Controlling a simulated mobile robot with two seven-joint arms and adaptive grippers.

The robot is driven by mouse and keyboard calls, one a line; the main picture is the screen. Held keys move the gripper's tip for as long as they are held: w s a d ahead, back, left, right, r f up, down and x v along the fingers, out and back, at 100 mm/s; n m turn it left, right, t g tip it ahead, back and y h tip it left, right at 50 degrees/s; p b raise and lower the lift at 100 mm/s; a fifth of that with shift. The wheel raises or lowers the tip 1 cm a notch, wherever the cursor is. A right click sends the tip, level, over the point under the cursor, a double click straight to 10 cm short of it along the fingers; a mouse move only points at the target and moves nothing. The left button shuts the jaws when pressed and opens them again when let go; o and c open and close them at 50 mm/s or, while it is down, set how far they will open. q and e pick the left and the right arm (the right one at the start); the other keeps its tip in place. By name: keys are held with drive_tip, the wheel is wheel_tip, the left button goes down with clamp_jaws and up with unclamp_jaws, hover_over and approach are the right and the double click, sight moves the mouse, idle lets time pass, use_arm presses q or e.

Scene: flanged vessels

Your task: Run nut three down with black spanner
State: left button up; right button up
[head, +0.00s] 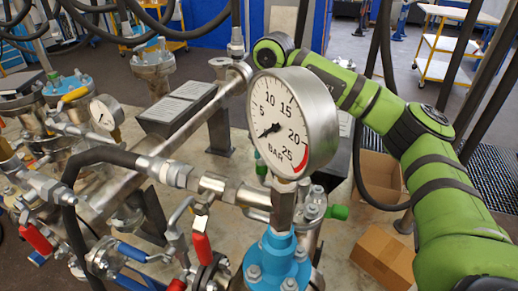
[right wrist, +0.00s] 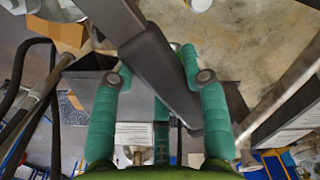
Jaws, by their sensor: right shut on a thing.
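My right gripper (right wrist: 160,65) has teal fingers and is shut on a long black bar, which looks like the black spanner (right wrist: 150,50). The bar runs slantwise between the fingers in the right wrist view. In the head view my green right arm reaches in from the right, and its gripper is mostly hidden behind the pressure gauge. A blue flange (head: 277,262) with several bolts and nuts stands below the gauge; a steel flange with nuts (head: 313,210) is just behind it. I cannot tell which nut is nut three. My left gripper is not in view.
The large pressure gauge (head: 292,122) stands upright in front of the right arm's end. Pipes and red-handled valves (head: 201,248) crowd the left and front. A yellow-framed cart (head: 447,45) stands far back.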

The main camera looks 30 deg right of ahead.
drive_tip(key=shift+a+r+p, duration=0.15)
drive_tip(key=shift+r+p, duration=1.85)
drive_tip(key=shift+r, duration=0.7)
